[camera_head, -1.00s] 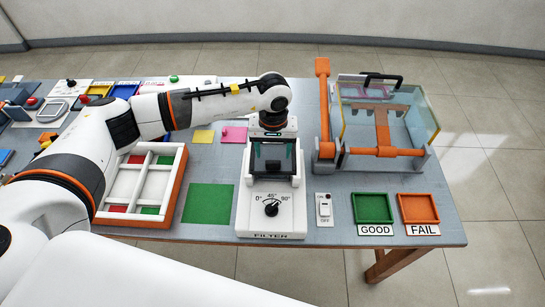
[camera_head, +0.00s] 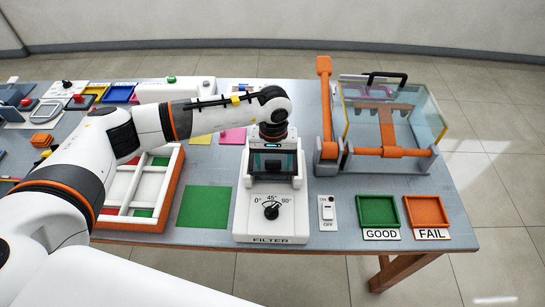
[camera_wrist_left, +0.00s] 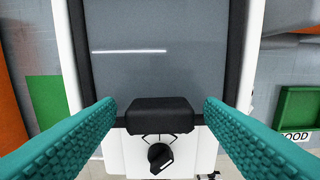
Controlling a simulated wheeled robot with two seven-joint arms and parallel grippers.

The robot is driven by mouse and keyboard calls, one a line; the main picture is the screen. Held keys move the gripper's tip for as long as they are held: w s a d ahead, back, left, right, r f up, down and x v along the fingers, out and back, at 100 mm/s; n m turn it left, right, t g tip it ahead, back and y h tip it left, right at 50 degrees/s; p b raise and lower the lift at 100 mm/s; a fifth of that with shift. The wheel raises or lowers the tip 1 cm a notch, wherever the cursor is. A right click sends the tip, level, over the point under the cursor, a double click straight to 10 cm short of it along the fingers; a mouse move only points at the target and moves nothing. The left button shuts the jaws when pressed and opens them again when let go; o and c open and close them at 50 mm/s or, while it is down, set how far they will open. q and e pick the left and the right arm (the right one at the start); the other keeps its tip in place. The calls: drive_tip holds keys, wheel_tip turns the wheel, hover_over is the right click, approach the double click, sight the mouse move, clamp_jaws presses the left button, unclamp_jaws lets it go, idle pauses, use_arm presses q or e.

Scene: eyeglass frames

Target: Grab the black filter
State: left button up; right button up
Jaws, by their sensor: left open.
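The black filter (camera_wrist_left: 160,112) is a black-framed grey pane with a black block-like handle at its near edge, set in the white FILTER stand (camera_head: 270,218). In the head view, my left gripper (camera_head: 273,165) covers much of it. In the left wrist view, my left gripper (camera_wrist_left: 160,104) is open, with one teal finger on each side of the handle and visible gaps between. I cannot tell how far the fingertips are above or level with the handle. My right gripper is not in view.
The stand has an angle dial (camera_head: 271,211). To its right are an ON/OFF switch (camera_head: 327,212), a green GOOD tray (camera_head: 378,211) and an orange FAIL tray (camera_head: 427,211). A clear-walled box (camera_head: 415,110) stands behind. A divided tray (camera_head: 170,207) and green mat (camera_head: 205,207) lie left.

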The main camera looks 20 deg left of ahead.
use_arm(q)
drive_tip(key=c, duration=1)
drive_tip(key=shift+r+p, duration=0.65)
drive_tip(key=shift+r, duration=1.4)
